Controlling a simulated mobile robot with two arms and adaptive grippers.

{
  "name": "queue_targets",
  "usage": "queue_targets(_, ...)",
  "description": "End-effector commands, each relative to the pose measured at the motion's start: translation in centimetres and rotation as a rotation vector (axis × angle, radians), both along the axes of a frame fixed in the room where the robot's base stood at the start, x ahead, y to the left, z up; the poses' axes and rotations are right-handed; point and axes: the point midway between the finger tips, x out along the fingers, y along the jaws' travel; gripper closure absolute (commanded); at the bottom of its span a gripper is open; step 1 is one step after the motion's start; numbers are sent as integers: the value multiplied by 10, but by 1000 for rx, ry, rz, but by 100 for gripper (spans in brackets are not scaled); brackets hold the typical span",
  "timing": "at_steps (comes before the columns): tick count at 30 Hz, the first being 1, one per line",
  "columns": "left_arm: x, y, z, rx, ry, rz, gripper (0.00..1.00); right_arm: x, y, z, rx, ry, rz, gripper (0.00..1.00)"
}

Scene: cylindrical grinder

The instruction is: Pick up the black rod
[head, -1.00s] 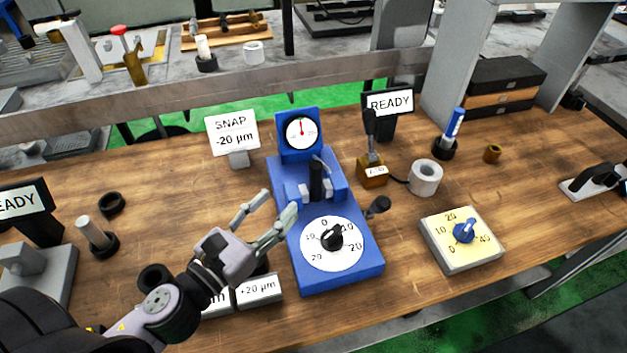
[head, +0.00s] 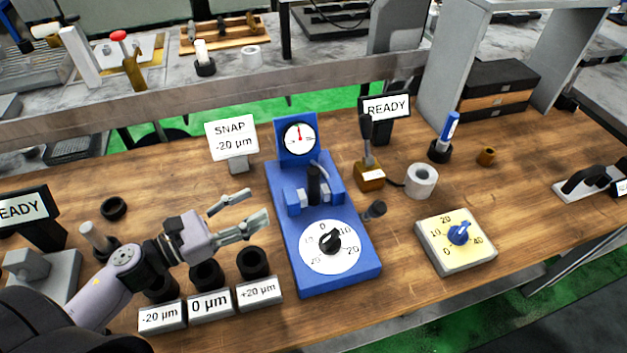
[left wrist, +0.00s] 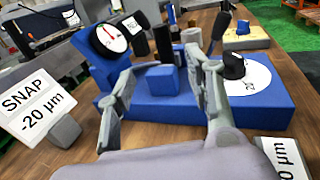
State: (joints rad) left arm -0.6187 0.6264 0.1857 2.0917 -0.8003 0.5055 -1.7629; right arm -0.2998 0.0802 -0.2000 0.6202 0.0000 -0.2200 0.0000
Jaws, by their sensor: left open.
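The black rod (head: 314,182) stands upright between the grey jaws of the blue gauge fixture (head: 345,275), below its round dial. In the left wrist view, a black upright cylinder (left wrist: 163,43) that appears to be this rod shows between the fingers, beyond a blue block. My left gripper (head: 252,208) is open and empty. It is to the left of the fixture, apart from the rod, with its fingers pointing right toward it. It also shows in the left wrist view (left wrist: 158,68), fingers spread. My right gripper is not in view.
Three black cups stand behind labels reading -20, 0 (head: 209,304) and +20 µm. A SNAP -20 µm sign (head: 232,138) stands behind left. A short black knob (head: 374,210) sticks out at the fixture's right. A yellow dial box (head: 455,240) stands right. Bare wood lies between.

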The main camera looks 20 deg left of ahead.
Motion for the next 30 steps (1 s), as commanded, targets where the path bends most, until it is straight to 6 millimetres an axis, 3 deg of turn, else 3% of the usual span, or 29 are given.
queue_targets(4,-5,20,4,-9,5,-68,52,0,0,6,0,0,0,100)
queue_targets(8,0,19,7,-16,4,-89,52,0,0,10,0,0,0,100)
queue_targets(21,65,-42,9,-16,3,-88,52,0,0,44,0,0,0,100)
queue_targets(30,84,-61,5,-15,6,-87,52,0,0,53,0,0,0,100)
